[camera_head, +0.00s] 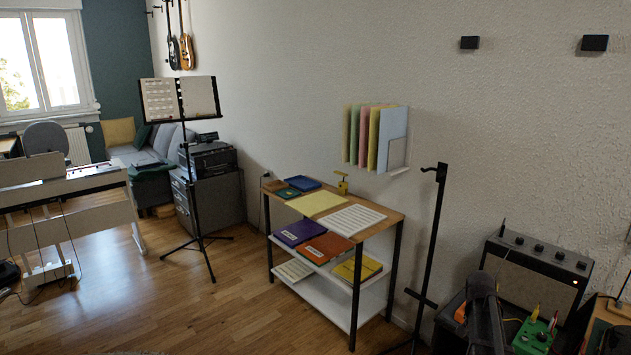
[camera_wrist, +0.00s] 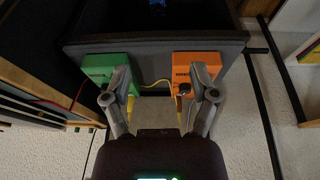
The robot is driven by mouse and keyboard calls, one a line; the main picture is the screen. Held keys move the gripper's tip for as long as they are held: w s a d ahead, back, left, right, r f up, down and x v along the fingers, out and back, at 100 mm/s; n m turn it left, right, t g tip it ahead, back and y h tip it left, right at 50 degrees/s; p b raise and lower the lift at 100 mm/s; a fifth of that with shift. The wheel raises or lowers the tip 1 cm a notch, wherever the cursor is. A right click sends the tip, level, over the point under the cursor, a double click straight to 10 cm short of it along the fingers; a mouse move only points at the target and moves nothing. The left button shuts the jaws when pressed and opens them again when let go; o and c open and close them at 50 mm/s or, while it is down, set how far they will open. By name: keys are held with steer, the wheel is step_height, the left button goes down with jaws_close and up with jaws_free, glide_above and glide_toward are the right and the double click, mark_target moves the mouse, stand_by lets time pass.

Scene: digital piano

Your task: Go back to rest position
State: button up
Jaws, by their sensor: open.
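My gripper (camera_wrist: 160,78) is in the wrist view with its two grey fingers spread apart and nothing between them. A green pedal (camera_wrist: 110,66) is ahead of the left finger and an orange pedal (camera_wrist: 192,62) is ahead of the right finger. The fingers overlap the pedals in the picture; I cannot tell whether they touch. A yellow cable (camera_wrist: 152,86) runs between the pedals. In the head view, the green pedal (camera_head: 533,337) shows at the lower right, next to a dark arm part of mine that hides some of the area.
A grey amplifier (camera_head: 533,275) stands behind the pedals by the wall. A black stand (camera_head: 436,235) rises left of them. A wooden shelf (camera_head: 385,222) with books and sheets is further left. Wood floor (camera_head: 215,312) is open between the shelf and the keyboard (camera_head: 65,190).

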steer(key=s+a+f+n+g+y+b, duration=0.1)
steer(key=s+a+f+n+b, duration=0.3)
steer(key=a, duration=0.6)
steer(key=s+a+f+n+y+b, duration=0.1)
steer(key=s+a+f+n, duration=0.15)
steer(key=s+a, duration=0.6)
steer(key=s+a+f+n+g+y+b, duration=0.1)
steer(key=s+a+f+n+b, duration=0.2)
steer(key=a, duration=0.9)
step_height(320, 180, up, 23)
steer(key=p, duration=2.3)
steer(key=shift+a+r, duration=0.2)
